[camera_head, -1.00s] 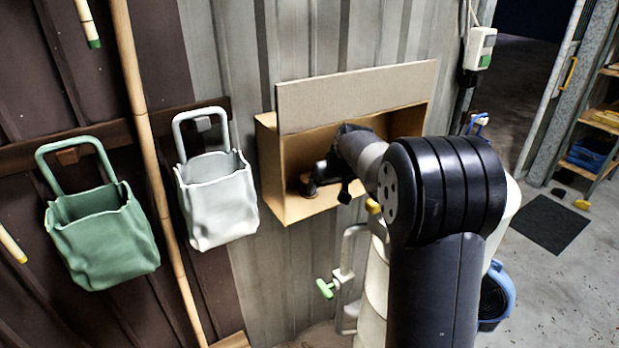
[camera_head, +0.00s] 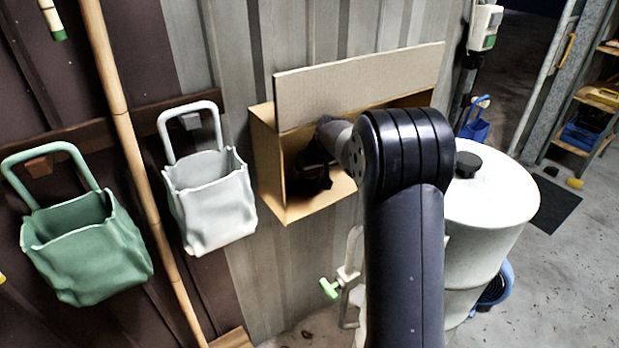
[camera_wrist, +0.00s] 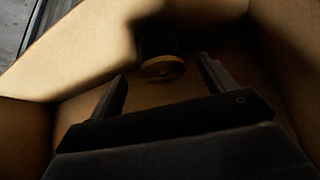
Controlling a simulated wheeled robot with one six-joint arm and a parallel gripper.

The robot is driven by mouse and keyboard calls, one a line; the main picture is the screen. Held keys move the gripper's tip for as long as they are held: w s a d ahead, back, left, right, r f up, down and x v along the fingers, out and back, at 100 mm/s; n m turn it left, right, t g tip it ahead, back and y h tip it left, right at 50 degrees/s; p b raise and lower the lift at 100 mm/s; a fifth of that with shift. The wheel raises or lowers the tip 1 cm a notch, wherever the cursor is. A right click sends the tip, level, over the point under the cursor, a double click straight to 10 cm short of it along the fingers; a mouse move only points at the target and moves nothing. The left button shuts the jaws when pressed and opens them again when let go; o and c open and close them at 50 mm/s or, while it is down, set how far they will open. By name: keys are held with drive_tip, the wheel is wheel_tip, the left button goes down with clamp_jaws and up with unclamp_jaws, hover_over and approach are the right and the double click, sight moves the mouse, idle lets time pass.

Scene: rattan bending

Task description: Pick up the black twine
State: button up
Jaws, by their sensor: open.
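In the wrist view, a dark spool-like cylinder (camera_wrist: 157,42) with a tan round end stands in shadow inside a cardboard box; it looks like the black twine. My gripper (camera_wrist: 163,72) is open, with its fingers apart and the spool just beyond and between the fingertips. I see no finger touching it. In the head view, my gripper (camera_head: 312,178) is inside the open cardboard box (camera_head: 262,165) on the wall. The twine cannot be made out there, as the gripper and shadow cover that spot.
The box's tan front board (camera_head: 360,85) runs above the opening, and its side walls are close around my gripper. A white bag (camera_head: 212,205) and a green bag (camera_head: 85,245) hang to the left, with a bamboo pole (camera_head: 130,130) between. A white barrel (camera_head: 500,200) stands right.

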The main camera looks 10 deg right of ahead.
sight(311, 175)
drive_tip(key=shift+p+x, duration=1.1)
drive_tip(key=shift+x, duration=1.7)
drive_tip(key=shift+s+f, duration=0.1)
drive_tip(key=shift+s, duration=0.1)
drive_tip(key=c, duration=1.1)
